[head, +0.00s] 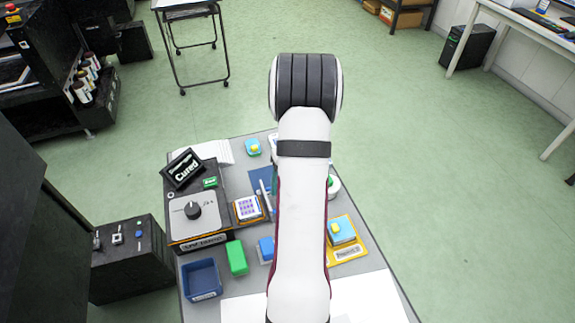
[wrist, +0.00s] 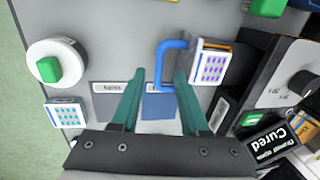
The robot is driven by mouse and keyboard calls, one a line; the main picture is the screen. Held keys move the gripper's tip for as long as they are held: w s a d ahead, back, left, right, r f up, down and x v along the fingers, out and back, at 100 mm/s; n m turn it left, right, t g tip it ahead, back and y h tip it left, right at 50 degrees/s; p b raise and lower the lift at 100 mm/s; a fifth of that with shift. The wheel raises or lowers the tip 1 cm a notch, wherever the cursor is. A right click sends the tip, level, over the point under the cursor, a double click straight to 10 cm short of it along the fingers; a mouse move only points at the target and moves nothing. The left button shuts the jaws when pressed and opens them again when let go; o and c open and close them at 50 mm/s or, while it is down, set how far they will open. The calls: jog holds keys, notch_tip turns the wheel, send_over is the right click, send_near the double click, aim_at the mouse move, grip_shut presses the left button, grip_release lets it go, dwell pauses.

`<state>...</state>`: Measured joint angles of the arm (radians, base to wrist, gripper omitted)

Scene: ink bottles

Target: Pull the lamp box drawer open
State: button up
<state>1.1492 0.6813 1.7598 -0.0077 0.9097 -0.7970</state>
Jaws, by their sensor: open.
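The lamp box (head: 194,215) is a dark box with a grey dial panel at the left of the table; its dial panel also shows at the right of the wrist view (wrist: 285,85). A blue loop handle (wrist: 159,65) stands beside the box, next to a block with a purple-dotted top (wrist: 213,68). I cannot clearly make out the drawer edges. Contact cannot be told.
A "Cured" sign (head: 184,170) stands on the box. A blue bin (head: 202,280), a green block (head: 237,257) and a yellow tray (head: 347,252) are near the front. A white disc with a green block (wrist: 55,62) is left in the wrist view.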

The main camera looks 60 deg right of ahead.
notch_tip(320, 180, up, 13)
jog(key=s+d, duration=0.1)
jog(key=shift+s+d, duration=0.3)
jog(key=shift+d, duration=0.05)
notch_tip(320, 180, up, 7)
dwell(0.4)
